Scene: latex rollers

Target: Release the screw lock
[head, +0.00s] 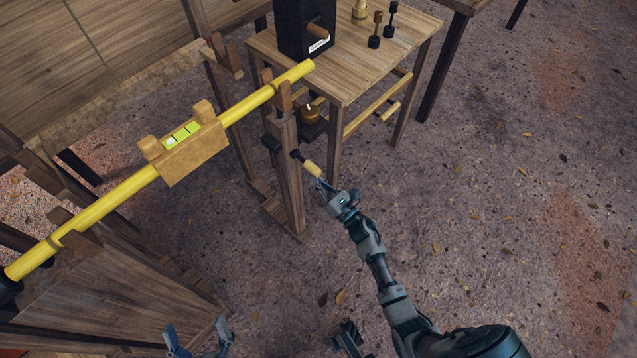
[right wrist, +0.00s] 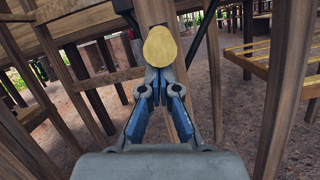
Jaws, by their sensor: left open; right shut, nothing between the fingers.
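The screw lock is on an upright wooden post (head: 290,178) under the far end of the yellow roller (head: 255,101). Its pale wooden handle (head: 313,168) sticks out from a dark shaft toward my right gripper (head: 323,185). In the right wrist view the handle (right wrist: 160,46) appears end-on, just beyond the fingertips of my right gripper (right wrist: 159,78). Those fingers are shut with nothing between them; I cannot tell whether they touch the handle. My left gripper (head: 198,335) is open and empty at the bottom edge of the head view, far from the lock.
A wooden block with a green level (head: 182,135) sits on the roller. A wooden table (head: 350,65) behind the post holds a black box (head: 297,27) and dark knobbed pieces (head: 375,30). The ground at right (head: 520,190) is open.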

